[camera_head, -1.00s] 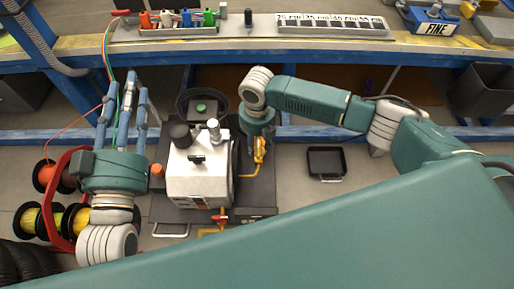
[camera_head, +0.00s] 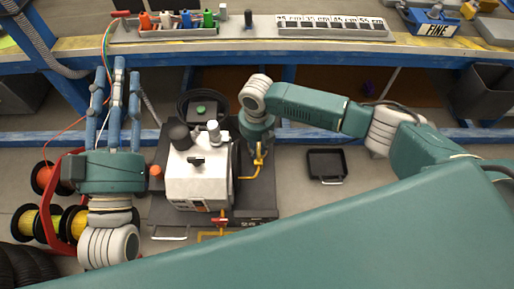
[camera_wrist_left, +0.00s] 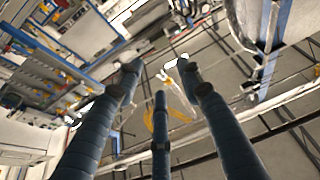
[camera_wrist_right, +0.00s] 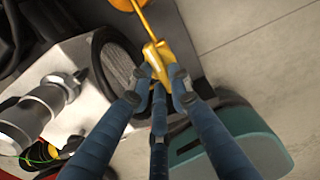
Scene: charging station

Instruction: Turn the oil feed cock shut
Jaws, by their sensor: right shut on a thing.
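The white machine (camera_head: 197,178) stands on a dark base in the middle of the head view. A yellow cock (camera_head: 258,160) on a yellow pipe sits at its right side. My right gripper (camera_head: 259,147) reaches down onto this cock from above. In the right wrist view the fingertips (camera_wrist_right: 160,85) are closed around the yellow cock piece (camera_wrist_right: 154,57); the fingers hide part of it. My left gripper (camera_head: 118,70) is at the left of the machine, its fingers apart, empty and pointing toward the bench. The left wrist view shows the spread fingers (camera_wrist_left: 160,85) with nothing between them.
A second valve with a red handle (camera_head: 219,221) sits at the machine's front. Wire spools (camera_head: 45,220) on a red stand are at lower left. A black tray (camera_head: 326,164) lies on the floor at right. The blue workbench (camera_head: 300,60) runs across the back.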

